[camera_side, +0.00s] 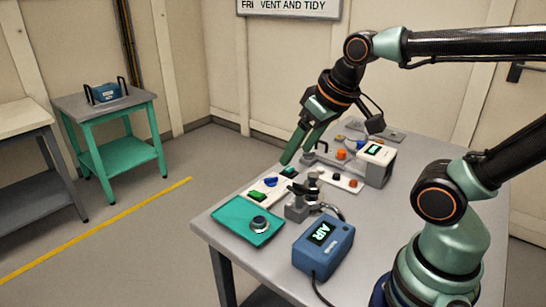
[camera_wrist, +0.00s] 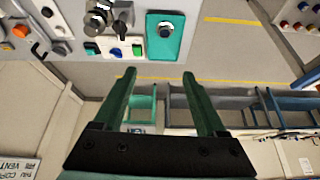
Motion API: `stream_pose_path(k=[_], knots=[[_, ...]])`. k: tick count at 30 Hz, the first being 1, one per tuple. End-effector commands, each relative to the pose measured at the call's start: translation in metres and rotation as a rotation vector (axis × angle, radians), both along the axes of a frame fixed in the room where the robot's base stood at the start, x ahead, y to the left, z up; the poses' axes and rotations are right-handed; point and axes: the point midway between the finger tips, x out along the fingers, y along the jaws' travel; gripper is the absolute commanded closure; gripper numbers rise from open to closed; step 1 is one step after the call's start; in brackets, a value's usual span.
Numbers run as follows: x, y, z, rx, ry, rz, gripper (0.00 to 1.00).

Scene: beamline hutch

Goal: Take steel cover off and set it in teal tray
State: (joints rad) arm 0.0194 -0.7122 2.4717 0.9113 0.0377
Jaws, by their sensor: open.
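The teal tray (camera_side: 230,231) lies at the table's front left corner. A round steel piece with a dark centre (camera_side: 260,223), which looks like the steel cover, lies in it. In the wrist view the tray (camera_wrist: 165,54) is at the top middle, with the round steel piece (camera_wrist: 165,30) inside. My gripper (camera_side: 296,157) is open, raised above the table behind the tray, and apart from the piece. In the wrist view nothing is between its fingers (camera_wrist: 153,74). A grey metal fitting (camera_side: 297,210) stands right of the tray; its top is partly hidden by dark parts.
A blue box marked AIR (camera_side: 323,246) stands at the front, right of the tray. A white panel with green and blue switches (camera_side: 271,192) lies behind the tray. A white instrument (camera_side: 377,163) stands further back. A teal side table (camera_side: 105,105) is across the floor.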

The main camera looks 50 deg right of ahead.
Motion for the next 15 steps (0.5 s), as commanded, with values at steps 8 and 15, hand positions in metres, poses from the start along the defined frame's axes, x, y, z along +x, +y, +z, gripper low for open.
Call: stream_pose_path(k=[8, 15], knots=[[0.028, -0.055, -0.005, 0.131, 0.17, -0.45, 0.26], [0.047, -0.116, -0.025, 0.239, 0.312, -0.901, 0.26]])
